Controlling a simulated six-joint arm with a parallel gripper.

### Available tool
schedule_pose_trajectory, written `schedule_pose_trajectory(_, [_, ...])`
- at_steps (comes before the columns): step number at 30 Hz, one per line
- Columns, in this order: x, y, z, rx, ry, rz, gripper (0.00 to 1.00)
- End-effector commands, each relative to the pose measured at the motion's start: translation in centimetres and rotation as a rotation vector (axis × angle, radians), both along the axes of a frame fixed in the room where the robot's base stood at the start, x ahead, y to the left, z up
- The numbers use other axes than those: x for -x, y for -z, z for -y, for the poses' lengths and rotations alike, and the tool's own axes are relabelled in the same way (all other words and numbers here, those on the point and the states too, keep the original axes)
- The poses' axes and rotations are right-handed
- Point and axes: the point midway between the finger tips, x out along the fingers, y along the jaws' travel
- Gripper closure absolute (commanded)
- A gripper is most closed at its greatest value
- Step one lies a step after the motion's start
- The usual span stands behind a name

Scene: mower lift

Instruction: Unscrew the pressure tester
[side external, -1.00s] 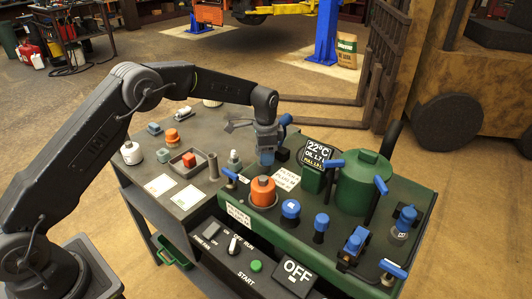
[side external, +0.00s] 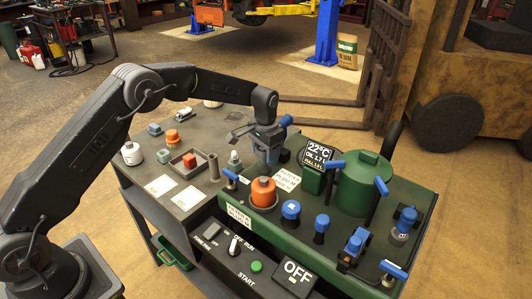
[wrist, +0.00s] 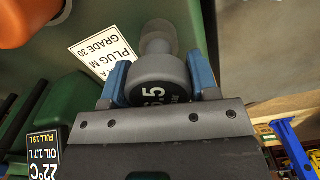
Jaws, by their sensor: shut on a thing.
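The grey round pressure tester (wrist: 157,92), with a dark face reading what looks like 6.5, sits between the two blue fingers of my gripper (wrist: 160,78) in the wrist view. A paler, narrower neck and a rounded grey part extend beyond it, above the green panel. In the side view my gripper (side external: 268,152) points down at the back edge of the green unit (side external: 335,250), behind the orange cylinder (side external: 263,192). It is shut on the tester. The tester is mostly hidden by the fingers there, and its thread cannot be seen.
A display reading 22°C (side external: 318,153) and a green tank (side external: 362,180) stand to the right. Blue-topped fittings (side external: 291,210) and blue-handled valves crowd the front. A white label (side external: 287,180) lies by the gripper. Loose parts sit on the grey bench (side external: 205,135) at left.

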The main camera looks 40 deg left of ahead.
Motion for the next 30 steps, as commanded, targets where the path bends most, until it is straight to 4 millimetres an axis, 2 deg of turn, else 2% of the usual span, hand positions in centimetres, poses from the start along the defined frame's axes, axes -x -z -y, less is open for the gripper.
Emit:
schedule_pose_trajectory(5, [0.31, 0.20, -0.48, -0.007, -0.038, -0.015, 0.74])
schedule_pose_trajectory(12, [0.34, 0.20, -0.65, -0.008, -0.354, -0.015, 0.74])
schedule_pose_trajectory(17, [0.34, 0.21, -0.73, -0.009, -0.516, -0.013, 0.74])
schedule_pose_trajectory(30, [0.37, 0.21, -0.75, -0.009, -0.596, -0.013, 0.74])
